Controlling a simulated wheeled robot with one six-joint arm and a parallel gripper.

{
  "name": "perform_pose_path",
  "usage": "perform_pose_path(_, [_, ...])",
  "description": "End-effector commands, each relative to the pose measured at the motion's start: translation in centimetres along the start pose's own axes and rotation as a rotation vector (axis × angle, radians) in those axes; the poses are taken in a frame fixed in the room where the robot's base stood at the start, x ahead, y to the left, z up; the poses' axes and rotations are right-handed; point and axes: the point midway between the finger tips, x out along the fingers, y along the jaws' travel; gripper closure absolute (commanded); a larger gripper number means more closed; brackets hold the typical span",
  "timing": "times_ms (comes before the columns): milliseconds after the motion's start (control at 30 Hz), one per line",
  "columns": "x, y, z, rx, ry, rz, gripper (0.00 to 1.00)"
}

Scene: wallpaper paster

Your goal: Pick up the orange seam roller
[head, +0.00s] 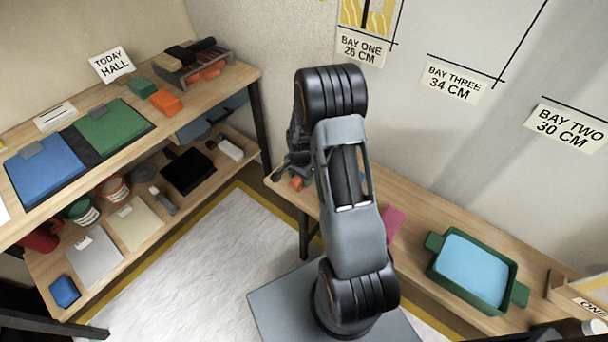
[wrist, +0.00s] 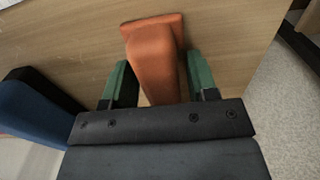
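The orange tool (wrist: 155,60), which I take to be the seam roller, lies on the wooden bench in the wrist view. Its wide flat end points away from me and its body runs back between my fingers. My gripper (wrist: 163,82) has its two green fingers on either side of it. In the head view a small orange patch (head: 296,184) shows at the bench's left end, beside my arm, which hides most of the gripper.
A blue and black object (wrist: 35,110) stands left of my gripper. The bench (head: 345,212) also holds a pink piece (head: 393,224) and a green tray (head: 436,268) with blue inside. A loaded two-level shelf (head: 235,82) stands at left. The bench edge is close by.

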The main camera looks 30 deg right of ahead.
Motion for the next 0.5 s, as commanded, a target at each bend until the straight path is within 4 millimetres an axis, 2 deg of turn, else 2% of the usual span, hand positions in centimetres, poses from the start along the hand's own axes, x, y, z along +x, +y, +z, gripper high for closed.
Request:
perform_pose_path(33, [0.00, 0.00, 0.00, 0.000, 0.000, 0.000, 0.56])
perform_pose_path(200, [-0.02, -0.02, -0.01, 0.000, 0.000, -0.001, 0.71])
perform_pose_path(500, [-0.37, -0.02, -0.02, 0.000, 0.001, -0.001, 0.71])
